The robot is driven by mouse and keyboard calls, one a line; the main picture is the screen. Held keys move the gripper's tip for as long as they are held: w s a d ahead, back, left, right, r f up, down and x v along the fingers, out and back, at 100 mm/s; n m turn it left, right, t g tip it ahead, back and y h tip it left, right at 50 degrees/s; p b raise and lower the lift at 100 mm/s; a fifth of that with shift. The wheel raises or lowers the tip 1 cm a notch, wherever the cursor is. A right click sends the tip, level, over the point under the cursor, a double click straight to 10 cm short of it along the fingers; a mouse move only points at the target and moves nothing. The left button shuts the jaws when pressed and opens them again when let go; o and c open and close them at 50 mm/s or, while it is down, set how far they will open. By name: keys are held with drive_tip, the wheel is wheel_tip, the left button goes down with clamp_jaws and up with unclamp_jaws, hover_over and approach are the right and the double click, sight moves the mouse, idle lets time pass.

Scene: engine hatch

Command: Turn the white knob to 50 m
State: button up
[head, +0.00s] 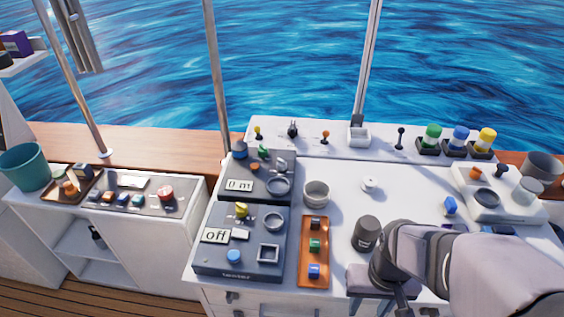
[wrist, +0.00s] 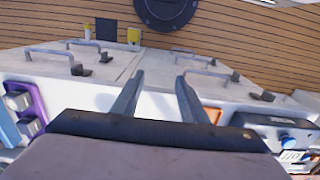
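The dark grey panel (head: 240,194) left of the console's middle carries a display (head: 239,185) reading "0 m". A pale grey-white knob-like part (head: 281,165) sits at its upper right, beside a green-topped control (head: 263,151) and above a grey ring (head: 278,185). A separate small white round piece (head: 369,184) sits on the white console top; I cannot tell which of these is the task's knob. My gripper (wrist: 160,77) is open and empty in the wrist view. In the head view it is low at the console's front, right of the panel, its fingers mostly hidden.
A lower panel (head: 213,258) reads "off". An orange tray (head: 314,222) with several small blocks, a white bowl (head: 316,193) and a dark cup (head: 366,233) stand between the panels and my arm. The console top behind the dark cup is mostly clear.

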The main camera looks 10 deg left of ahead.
wheel_tip(320, 180, up, 8)
drive_tip(key=w+d+r+n+t+h+b, duration=0.1)
drive_tip(key=w+d+n+t+b, duration=0.3)
drive_tip(key=w+n, duration=0.8)
drive_tip(key=w+a+r+n+t+h+b, duration=0.15)
drive_tip(key=w+n+t, duration=0.45)
drive_tip(key=w, duration=1.2)
drive_tip(key=w+a+n+t+y+b, duration=0.2)
drive_tip(key=w+a+n+y, duration=0.4)
drive_tip(key=w+a+n, duration=0.6)
drive_tip(key=s+a+f+n+g+y+b, duration=0.1)
drive_tip(key=a+f+n+y, duration=0.5)
drive_tip(key=n, duration=0.9)
drive_tip(key=shift+s+a+f+g+b, duration=0.35)
drive_tip(key=shift+s+a+f+g, duration=0.5)
drive_tip(key=shift+s, duration=0.2)
drive_tip(key=shift+w+f, duration=0.1)
